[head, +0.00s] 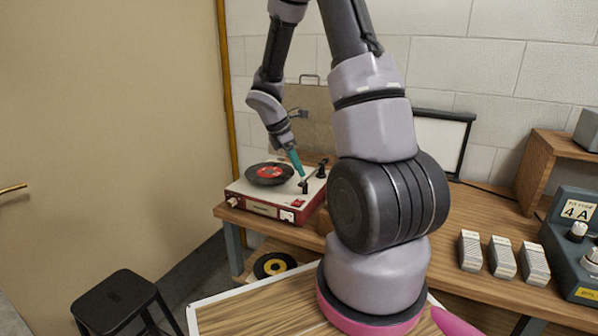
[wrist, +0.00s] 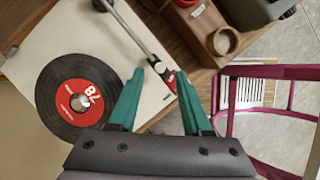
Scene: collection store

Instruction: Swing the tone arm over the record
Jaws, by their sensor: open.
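The record player (head: 243,189) is a red and cream box on the wooden bench, with its white top also in the wrist view (wrist: 70,35). A black record (head: 269,173) with a red label lies on it, at left in the wrist view (wrist: 55,75). The silver tone arm (wrist: 135,32) runs from its pivot at the top edge to a head by my fingertips, to the right of the record and clear of it. My gripper (wrist: 162,72) is open, its teal fingers on either side of the tone arm's head end. Contact cannot be told.
A raised lid (head: 312,120) stands behind the player. A wooden piece with a round ring (wrist: 223,41) and a magenta frame (wrist: 225,95) lie to the right in the wrist view. A black stool (head: 115,297) stands on the floor. Several grey slatted blocks (head: 501,257) are farther right on the bench.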

